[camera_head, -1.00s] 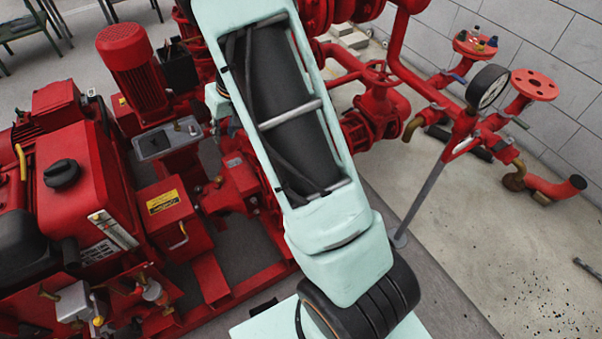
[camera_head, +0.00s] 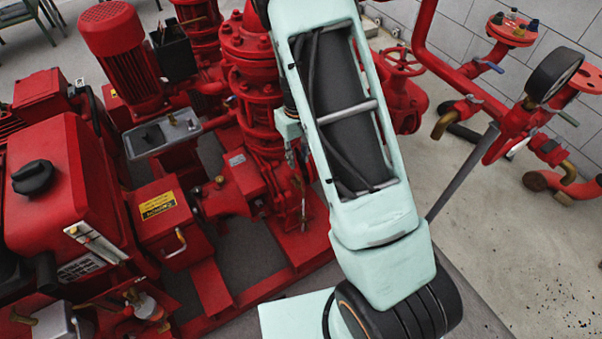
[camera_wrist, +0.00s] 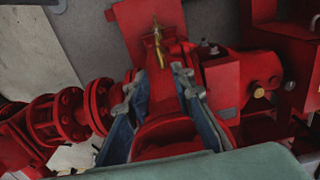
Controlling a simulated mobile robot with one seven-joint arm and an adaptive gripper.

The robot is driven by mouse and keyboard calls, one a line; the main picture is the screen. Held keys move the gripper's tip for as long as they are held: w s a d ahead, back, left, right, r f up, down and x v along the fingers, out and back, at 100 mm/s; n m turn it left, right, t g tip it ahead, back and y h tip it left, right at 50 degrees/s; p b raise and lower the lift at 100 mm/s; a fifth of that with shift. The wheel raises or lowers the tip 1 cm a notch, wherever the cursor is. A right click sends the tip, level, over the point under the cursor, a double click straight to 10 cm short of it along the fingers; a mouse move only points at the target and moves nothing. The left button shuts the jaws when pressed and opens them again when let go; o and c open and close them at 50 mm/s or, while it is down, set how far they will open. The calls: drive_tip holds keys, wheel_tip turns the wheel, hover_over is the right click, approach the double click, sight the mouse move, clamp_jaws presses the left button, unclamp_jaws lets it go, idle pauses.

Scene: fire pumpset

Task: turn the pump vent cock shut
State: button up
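A small brass cock (camera_wrist: 158,44) stands up from the red pump body (camera_wrist: 150,20) in the upper middle of the wrist view. Its handle looks roughly in line with its stem, but it is too small to tell its exact turn. My gripper (camera_wrist: 155,88) is open, with its two blue-grey fingers apart and red casing showing between them. The cock appears just beyond the fingertips, between their lines, and no contact shows. In the head view my gripper (camera_head: 295,150) is partly hidden beside my arm, close to the red pump; I cannot pick out the cock there.
A red flanged pipe (camera_wrist: 70,112) lies left of my fingers in the wrist view. In the head view a red motor (camera_head: 125,55) and control box (camera_head: 165,220) stand left of my arm. A pressure gauge (camera_head: 553,75) on red piping stands right. Concrete floor (camera_head: 500,230) is open at right.

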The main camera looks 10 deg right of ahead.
sight(298, 177)
wheel_tip(298, 177, down, 8)
drive_tip(key=shift+f+b, duration=0.25)
drive_tip(key=shift+b, duration=0.6)
clamp_jaws()
